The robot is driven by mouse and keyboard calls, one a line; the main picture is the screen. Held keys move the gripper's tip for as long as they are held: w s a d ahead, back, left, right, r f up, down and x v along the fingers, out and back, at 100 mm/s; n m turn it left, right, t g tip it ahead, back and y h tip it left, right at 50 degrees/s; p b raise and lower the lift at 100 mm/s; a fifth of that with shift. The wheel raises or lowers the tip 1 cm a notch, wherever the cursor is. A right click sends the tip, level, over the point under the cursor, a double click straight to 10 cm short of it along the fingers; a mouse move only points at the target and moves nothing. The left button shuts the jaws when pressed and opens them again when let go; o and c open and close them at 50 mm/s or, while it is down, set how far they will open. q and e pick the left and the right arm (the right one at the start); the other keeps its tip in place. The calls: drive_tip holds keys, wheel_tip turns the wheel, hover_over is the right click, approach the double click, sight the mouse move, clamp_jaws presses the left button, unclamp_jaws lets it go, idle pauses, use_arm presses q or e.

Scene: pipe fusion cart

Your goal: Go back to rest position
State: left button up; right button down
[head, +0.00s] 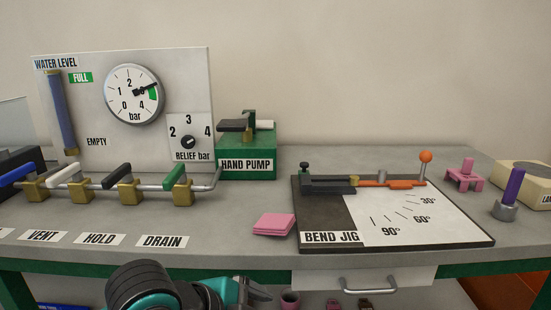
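My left arm reaches in at the bottom, and its dark gripper (260,291) points right, in front of and below the bench's front edge. It appears apart from everything on the bench. Its fingers are small and partly cut off by the picture's lower edge, so I cannot tell whether they are open or shut. My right gripper is not in view.
The bench (240,215) carries a gauge panel (190,80), valve handles (118,173), a hand pump (246,160), a pink pad (273,225) and a bend jig (380,235). A drawer handle (368,287) juts out below. A pink stand (464,177) and purple-handled tool (513,185) stand right.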

use_arm(q)
drive_tip(key=s+a+f+n+g+y, duration=0.1)
drive_tip(key=s+a+f+n+y, duration=0.6)
drive_tip(key=s+a+f+n, duration=0.95)
drive_tip(key=w+d+r+t+h+p, duration=0.1)
drive_tip(key=w+r+t+h+p, duration=0.1)
drive_tip(key=w+t+p, duration=0.5)
drive_tip(key=w+r+p, duration=0.1)
drive_tip(key=w+p, duration=0.1)
drive_tip(key=p, duration=0.2)
drive_tip(key=shift+w+d+r+n, duration=0.25)
drive_tip(key=shift+w+d+n, duration=0.05)
drive_tip(key=shift+w+n, duration=0.1)
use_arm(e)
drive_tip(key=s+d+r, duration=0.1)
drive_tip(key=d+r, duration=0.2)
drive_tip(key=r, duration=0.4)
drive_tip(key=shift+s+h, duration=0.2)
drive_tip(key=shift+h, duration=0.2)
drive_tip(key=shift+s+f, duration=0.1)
